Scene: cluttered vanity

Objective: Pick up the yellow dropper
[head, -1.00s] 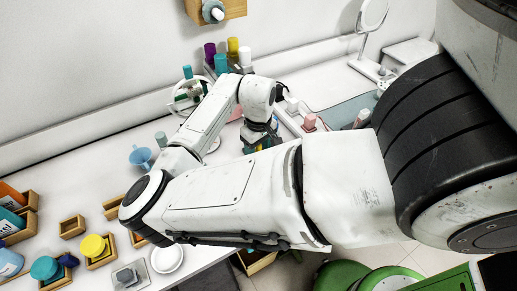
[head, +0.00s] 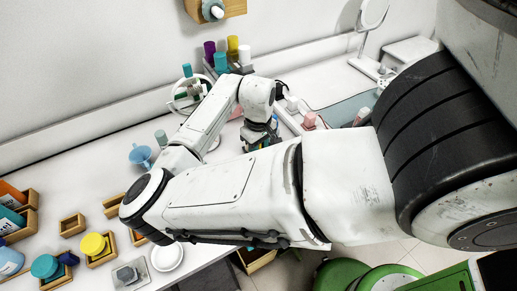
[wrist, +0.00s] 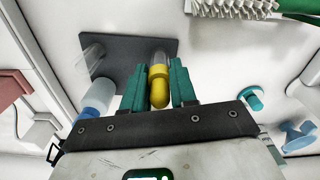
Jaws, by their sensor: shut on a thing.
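The yellow dropper (wrist: 159,88) has a rounded yellow bulb and a clear tube, and shows in the middle of the wrist view. My gripper (wrist: 157,68) has green fingers, one on each side of the dropper, and is shut on it. The clear tube overlaps a dark grey plate (wrist: 122,52); I cannot tell whether it still touches the plate. In the head view my gripper (head: 262,139) is low over the vanity, partly hidden by my arm, and the dropper cannot be made out there.
Beside the dropper in the wrist view are a clear piece (wrist: 90,57) over the plate and a blue-and-white bottle (wrist: 98,98). A white-bristled brush (wrist: 235,8) lies at the top. In the head view, small wooden boxes (head: 72,225) stand at the left, and coloured bottles (head: 221,62) stand behind my wrist.

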